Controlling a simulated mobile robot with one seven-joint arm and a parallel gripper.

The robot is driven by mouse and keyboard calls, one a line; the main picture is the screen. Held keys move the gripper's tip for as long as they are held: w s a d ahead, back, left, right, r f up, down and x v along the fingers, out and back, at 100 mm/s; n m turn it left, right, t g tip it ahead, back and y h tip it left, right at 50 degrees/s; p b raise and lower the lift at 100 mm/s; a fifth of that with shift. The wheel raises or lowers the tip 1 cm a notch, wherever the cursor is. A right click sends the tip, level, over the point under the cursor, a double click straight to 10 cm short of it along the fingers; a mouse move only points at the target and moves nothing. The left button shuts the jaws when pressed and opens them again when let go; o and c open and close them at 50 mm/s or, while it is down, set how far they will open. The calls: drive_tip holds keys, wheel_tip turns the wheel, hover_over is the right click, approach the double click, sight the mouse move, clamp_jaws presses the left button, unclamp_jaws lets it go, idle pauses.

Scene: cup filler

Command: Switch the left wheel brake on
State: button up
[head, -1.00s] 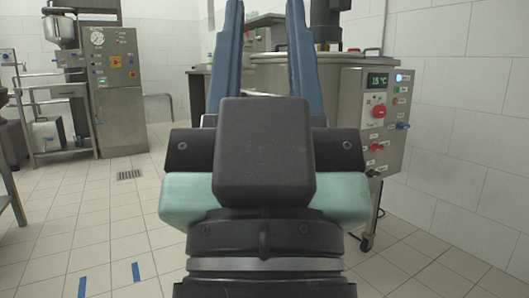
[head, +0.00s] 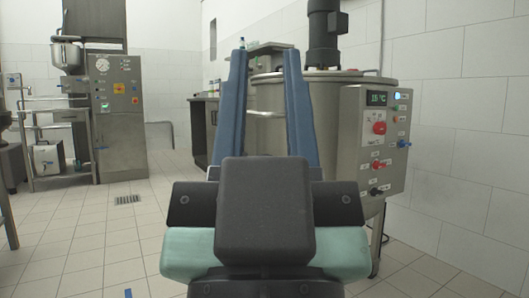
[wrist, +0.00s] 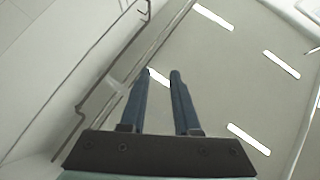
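My gripper (head: 263,50) is open and empty, with two blue fingers standing upright and apart in the middle of the head view. In the wrist view the fingers (wrist: 160,72) also stand apart against the ceiling. Behind and right of them stands a round steel vat (head: 345,115) on legs, with a control box (head: 397,125) on its right side. One leg (head: 379,240) shows at the lower right. I cannot make out a wheel or a wheel brake in either view. My gripper body covers the lower left part of the vat.
A steel machine (head: 120,125) with a hopper stands at the left back, beside a steel bench (head: 62,115). A dark cabinet (head: 203,125) stands behind the vat. A tiled wall (head: 460,150) closes the right side.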

drive_tip(key=shift+r, duration=0.2)
drive_tip(key=shift+c, duration=1.1)
drive_tip(key=shift+r+p, duration=0.4)
drive_tip(key=shift+p, duration=0.15)
clamp_jaws()
wheel_tip(320, 180, up, 28)
drive_tip(key=p, duration=2.7)
drive_tip(key=shift+p, duration=0.4)
drive_tip(key=shift+f, duration=0.15)
